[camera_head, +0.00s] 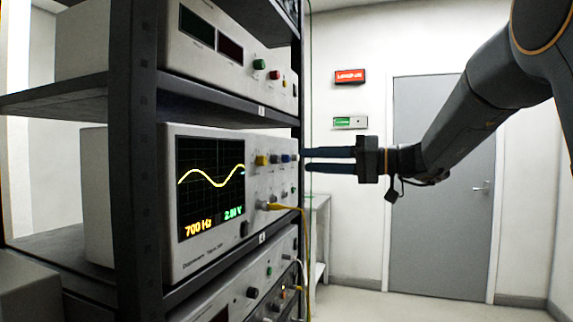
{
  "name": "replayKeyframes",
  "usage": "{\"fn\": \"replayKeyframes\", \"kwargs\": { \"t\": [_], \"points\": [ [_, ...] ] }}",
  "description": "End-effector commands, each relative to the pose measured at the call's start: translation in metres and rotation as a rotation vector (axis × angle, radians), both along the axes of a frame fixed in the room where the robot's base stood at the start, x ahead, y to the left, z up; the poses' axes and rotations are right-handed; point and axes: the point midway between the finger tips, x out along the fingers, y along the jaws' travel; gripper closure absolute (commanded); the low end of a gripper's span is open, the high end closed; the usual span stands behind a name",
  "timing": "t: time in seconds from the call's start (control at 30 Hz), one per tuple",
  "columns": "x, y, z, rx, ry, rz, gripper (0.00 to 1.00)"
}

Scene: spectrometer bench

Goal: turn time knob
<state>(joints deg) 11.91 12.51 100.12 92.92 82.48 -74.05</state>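The oscilloscope (205,258) sits on the middle rack shelf, its lit screen (211,185) showing a yellow wave, "700 Hz" and a green voltage reading. The labels are too small to read, so I cannot tell which is the time knob. My gripper (305,160) reaches in from the right at the height of the upper knobs. Its two dark fingers are apart with a gap between them, and the tips are close to the panel's right edge. Contact with a knob cannot be made out.
A dark rack post (133,200) stands left of the oscilloscope. Other instruments are above (190,64) and below (236,300). A yellow cable (304,225) plugs into the panel and hangs below my gripper. A grey door (440,220) is behind, with open floor before it.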

Motion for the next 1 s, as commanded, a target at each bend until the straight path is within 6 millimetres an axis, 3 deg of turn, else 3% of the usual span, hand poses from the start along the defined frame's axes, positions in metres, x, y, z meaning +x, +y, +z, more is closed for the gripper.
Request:
{"fn": "replayKeyframes", "kwargs": {
  "t": [0.5, 0.9, 1.0],
  "points": [
    [0.022, 0.064, 0.003, 0.004, -0.005, 0.002, 0.64],
    [0.026, 0.071, 0.002, 0.002, -0.004, 0.0, 0.64],
    [0.026, 0.071, 0.002, 0.002, -0.004, 0.0, 0.79]
  ]
}}
